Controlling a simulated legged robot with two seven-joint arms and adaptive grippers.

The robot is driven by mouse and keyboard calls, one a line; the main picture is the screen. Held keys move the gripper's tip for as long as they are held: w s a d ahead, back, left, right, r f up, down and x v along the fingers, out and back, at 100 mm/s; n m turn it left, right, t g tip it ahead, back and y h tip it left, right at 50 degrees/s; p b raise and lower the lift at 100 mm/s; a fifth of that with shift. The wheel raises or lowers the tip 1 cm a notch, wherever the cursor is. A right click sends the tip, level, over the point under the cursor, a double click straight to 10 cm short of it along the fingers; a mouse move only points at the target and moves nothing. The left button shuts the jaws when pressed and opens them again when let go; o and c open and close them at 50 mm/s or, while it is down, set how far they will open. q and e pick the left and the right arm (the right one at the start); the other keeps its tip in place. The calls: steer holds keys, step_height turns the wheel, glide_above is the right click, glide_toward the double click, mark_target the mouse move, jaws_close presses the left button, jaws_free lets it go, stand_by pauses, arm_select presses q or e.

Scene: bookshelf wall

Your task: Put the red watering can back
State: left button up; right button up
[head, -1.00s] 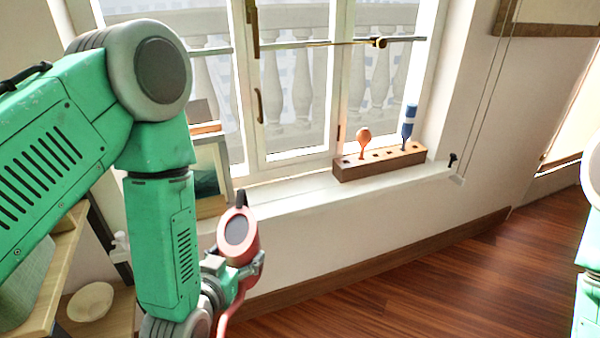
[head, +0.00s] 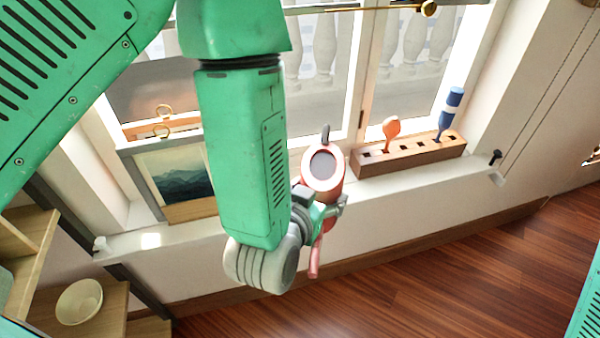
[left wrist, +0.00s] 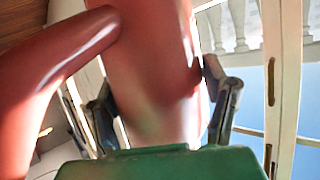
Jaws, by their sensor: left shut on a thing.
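The red watering can (head: 338,178) is held by my left gripper (head: 327,206) in front of the window sill, at the middle of the head view. Its round top with a grey opening faces me. A red spout or handle hangs below the gripper. In the left wrist view the can's red body (left wrist: 155,70) fills the space between the two dark fingers of my left gripper (left wrist: 165,105), which are shut on it. A red curved part (left wrist: 50,75) of the can runs down the left side. My right gripper is not in view.
A wooden block (head: 410,154) with several holes stands on the white sill (head: 440,185), holding an orange tool (head: 391,128) and a blue one (head: 450,108). A framed picture (head: 175,180) leans at the window's left. A cream bowl (head: 79,301) sits on a wooden shelf at lower left.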

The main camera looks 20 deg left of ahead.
arm_select(q)
steer(key=w+a, duration=0.8)
steer(key=w, duration=0.4)
step_height(320, 180, down, 7)
steer(key=b, duration=0.2)
steer(key=shift+b, duration=0.35)
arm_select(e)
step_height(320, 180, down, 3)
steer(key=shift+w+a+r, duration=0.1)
arm_select(q)
steer(key=shift+f, duration=0.3)
steer(key=o, duration=1.3)
